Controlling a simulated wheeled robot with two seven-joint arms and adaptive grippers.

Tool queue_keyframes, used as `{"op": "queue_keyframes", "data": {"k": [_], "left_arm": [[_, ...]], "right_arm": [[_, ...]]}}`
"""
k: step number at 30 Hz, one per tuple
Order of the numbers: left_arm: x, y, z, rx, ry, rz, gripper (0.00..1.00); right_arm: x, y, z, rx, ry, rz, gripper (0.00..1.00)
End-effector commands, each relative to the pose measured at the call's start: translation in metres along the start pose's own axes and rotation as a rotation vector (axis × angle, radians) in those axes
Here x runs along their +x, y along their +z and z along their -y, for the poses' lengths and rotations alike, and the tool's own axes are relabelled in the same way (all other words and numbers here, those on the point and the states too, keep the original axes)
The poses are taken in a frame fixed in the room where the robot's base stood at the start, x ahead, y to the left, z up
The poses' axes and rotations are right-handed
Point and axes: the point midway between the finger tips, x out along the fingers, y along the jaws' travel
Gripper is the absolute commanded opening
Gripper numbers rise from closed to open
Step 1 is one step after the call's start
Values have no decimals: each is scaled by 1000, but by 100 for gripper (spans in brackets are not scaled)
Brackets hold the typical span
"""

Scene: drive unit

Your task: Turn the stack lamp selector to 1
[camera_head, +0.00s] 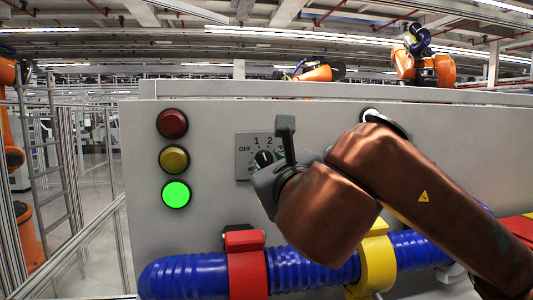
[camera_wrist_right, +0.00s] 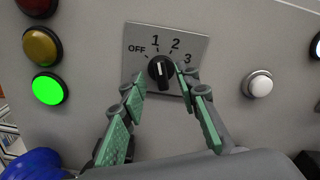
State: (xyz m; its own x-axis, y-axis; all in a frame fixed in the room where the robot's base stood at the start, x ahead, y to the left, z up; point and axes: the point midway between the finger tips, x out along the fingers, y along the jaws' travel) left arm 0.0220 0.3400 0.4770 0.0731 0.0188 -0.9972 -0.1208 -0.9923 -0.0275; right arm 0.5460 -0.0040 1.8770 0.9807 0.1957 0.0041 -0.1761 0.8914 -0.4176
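The stack lamp selector (camera_wrist_right: 161,70) is a black rotary knob on a grey plate marked OFF, 1, 2 and 3. Its white mark is small and seems to point upward, toward 1. In the head view the selector (camera_head: 264,158) is partly covered by my right gripper (camera_head: 286,150). In the wrist view the right gripper (camera_wrist_right: 162,84) is open, its two green-padded fingers apart on either side of the knob; I cannot tell whether they touch it. The lamps are red (camera_head: 172,123), yellow (camera_head: 174,160) and green (camera_head: 176,194); only green glows. My left gripper is not in view.
A white button (camera_wrist_right: 259,84) is right of the selector plate. A blue corrugated hose (camera_head: 195,275) runs below along the panel, held by a red clamp (camera_head: 246,268) and a yellow clamp (camera_head: 378,262). The panel (camera_head: 220,115) is otherwise flat around the selector.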

Motion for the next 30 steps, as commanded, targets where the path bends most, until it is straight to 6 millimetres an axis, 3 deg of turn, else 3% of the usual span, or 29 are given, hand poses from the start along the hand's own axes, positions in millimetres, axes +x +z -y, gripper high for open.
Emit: {"op": "queue_keyframes", "data": {"k": [4, 11, 16, 21, 30], "left_arm": [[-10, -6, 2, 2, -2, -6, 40], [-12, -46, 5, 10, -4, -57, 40], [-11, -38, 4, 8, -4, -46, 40], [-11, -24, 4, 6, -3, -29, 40], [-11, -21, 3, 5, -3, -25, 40]], "right_arm": [[19, 0, 0, 0, 0, -3, 29], [26, 0, -1, -1, 0, -1, 29], [27, -1, -1, 0, 0, -2, 29], [26, -1, 0, 0, 0, -1, 17], [26, -1, -1, 0, 0, 0, 0]]}}
